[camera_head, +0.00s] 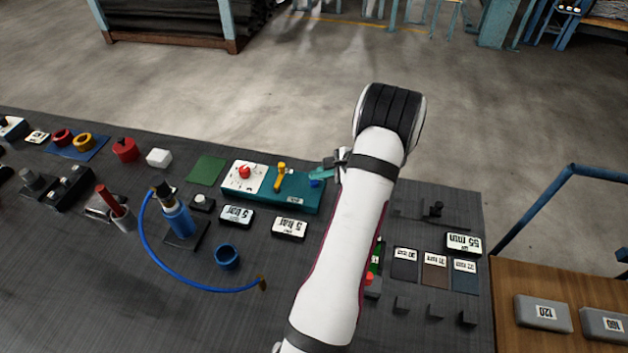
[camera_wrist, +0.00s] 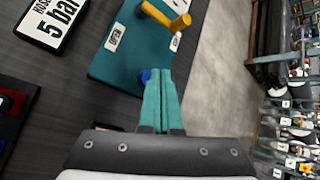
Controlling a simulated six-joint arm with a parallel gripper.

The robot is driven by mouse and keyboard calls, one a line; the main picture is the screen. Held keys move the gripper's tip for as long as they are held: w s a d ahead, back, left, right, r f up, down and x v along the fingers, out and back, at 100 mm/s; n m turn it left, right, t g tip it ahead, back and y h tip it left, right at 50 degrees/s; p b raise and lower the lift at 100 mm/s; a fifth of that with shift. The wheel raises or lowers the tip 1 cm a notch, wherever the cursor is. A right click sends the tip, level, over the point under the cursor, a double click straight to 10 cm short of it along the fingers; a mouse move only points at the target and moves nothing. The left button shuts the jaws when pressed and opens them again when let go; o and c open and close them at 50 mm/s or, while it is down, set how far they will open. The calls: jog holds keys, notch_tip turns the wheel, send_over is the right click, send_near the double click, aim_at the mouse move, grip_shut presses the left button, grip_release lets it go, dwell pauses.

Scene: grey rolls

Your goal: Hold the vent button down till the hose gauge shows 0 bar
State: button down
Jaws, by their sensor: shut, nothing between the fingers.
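The teal valve block (camera_head: 270,198) carries a blue button (camera_head: 315,184) at its right end, which I take for the vent button. My gripper (camera_head: 316,175) is shut and empty, its teal fingertips right at the button. In the wrist view the fingertips (camera_wrist: 158,74) partly cover the blue button (camera_wrist: 144,75). I cannot tell whether they press it or only hover over it. The hose gauge (camera_wrist: 52,20) reads 5 bar in the wrist view; it seems to be the right-hand display (camera_head: 289,229) in the head view.
A yellow lever (camera_head: 280,175) stands up on the block beside the button. A white panel with a red knob (camera_head: 244,172) is further left. A second 5 bar display (camera_head: 237,216), a blue bottle (camera_head: 178,222) and a curved blue hose (camera_head: 180,272) lie left of my arm.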

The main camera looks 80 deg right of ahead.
aim_at(318, 186)
jog(key=shift+f, duration=0.5)
dwell(2.8)
dwell(0.4)
jog(key=shift+r, duration=0.95)
jog(key=shift+r, duration=0.1)
notch_tip(318, 186, up, 5)
jog(key=shift+f, duration=0.1)
